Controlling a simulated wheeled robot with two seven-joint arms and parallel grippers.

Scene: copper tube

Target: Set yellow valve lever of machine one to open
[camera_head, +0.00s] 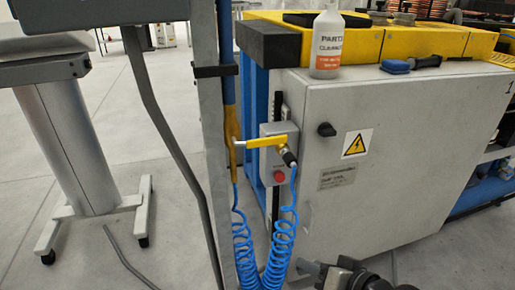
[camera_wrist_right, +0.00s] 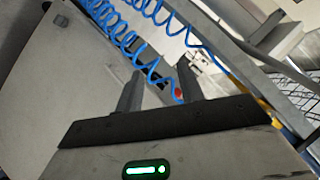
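The yellow valve lever (camera_head: 267,142) lies roughly horizontal in front of a small grey control box (camera_head: 279,150) on the side of the machine cabinet. A dark fitting and a coiled blue hose (camera_head: 284,235) hang from its right end. My right gripper (camera_head: 318,270) is at the bottom edge of the head view, well below the lever and apart from it. In the right wrist view its two fingers (camera_wrist_right: 158,80) stand apart with nothing held between them; coiled blue hose (camera_wrist_right: 135,50) shows beyond. I cannot clearly make out the lever there. My left gripper is not in view.
The grey cabinet (camera_head: 395,180) has a black knob (camera_head: 326,129) and a warning label. A red button (camera_head: 279,177) sits below the lever. A grey post (camera_head: 213,150) stands just left of the lever. A white bottle (camera_head: 326,45) stands on top. Floor at left is mostly open.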

